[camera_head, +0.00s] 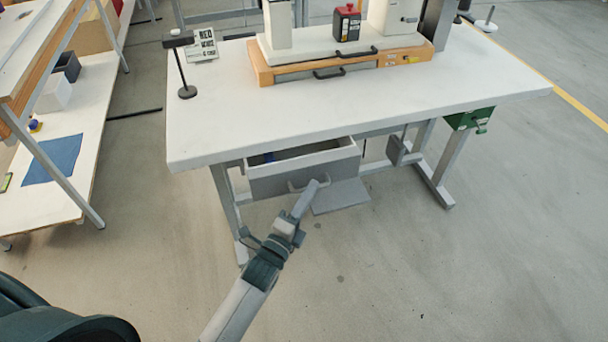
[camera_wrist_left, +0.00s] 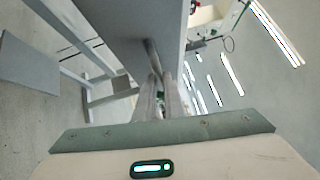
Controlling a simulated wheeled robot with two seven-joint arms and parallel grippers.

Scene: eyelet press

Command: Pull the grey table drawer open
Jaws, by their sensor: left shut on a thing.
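The grey table drawer (camera_head: 304,170) hangs under the left part of the white table (camera_head: 330,115). It stands partly open, and its inside shows, with a small blue thing (camera_head: 270,157) at its left. My left gripper (camera_head: 313,187) is at the drawer's front, shut on the drawer handle (camera_head: 295,186). In the left wrist view the two fingers (camera_wrist_left: 158,90) close around the handle bar (camera_wrist_left: 152,58) in front of the grey drawer face (camera_wrist_left: 135,30). My right gripper is not in view.
A grey flat panel (camera_head: 341,196) is below the drawer at the right. A green clamp-like device (camera_head: 470,119) is at the table's right edge. A white shelf (camera_head: 90,130) stands at the left. The floor before the drawer is clear.

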